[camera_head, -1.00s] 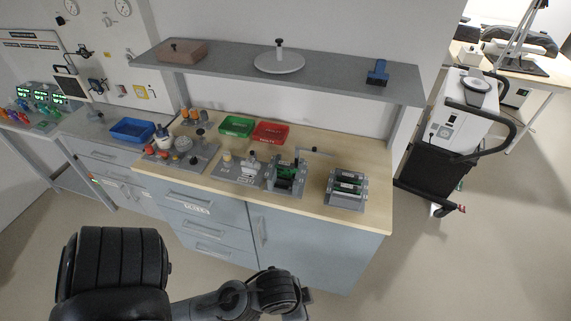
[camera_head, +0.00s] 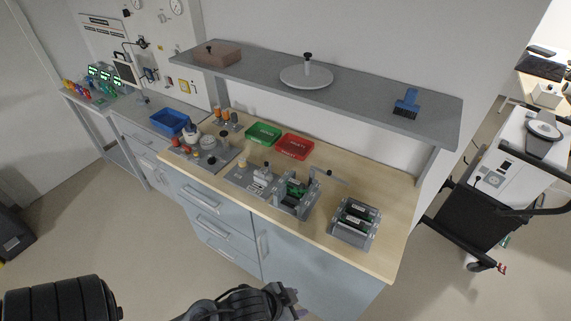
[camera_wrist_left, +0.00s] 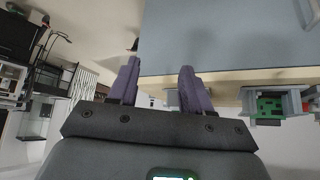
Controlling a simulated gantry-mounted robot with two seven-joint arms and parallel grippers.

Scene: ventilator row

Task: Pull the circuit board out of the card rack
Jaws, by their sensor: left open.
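A grey card rack (camera_head: 354,222) with dark green boards in its slots stands at the bench's right front. Left of it, a grey fixture (camera_head: 308,207) holds a green circuit board (camera_head: 293,189) upright. I cannot tell for certain which board is the task's. My left gripper (camera_head: 291,292) is low in front of the cabinet, apart from both. In the left wrist view, its purple fingers (camera_wrist_left: 160,68) are spread and empty, with the bench edge beyond them. A green board (camera_wrist_left: 268,105) in a grey holder shows at the right there. My right gripper is not in view.
A wooden bench top (camera_head: 395,195) carries a green bin (camera_head: 263,134), a red bin (camera_head: 295,147) and a grey tray of parts (camera_head: 213,160). A grey shelf (camera_head: 350,95) overhangs the back. A wheeled cart (camera_head: 485,195) stands right. Bench space right of the rack is clear.

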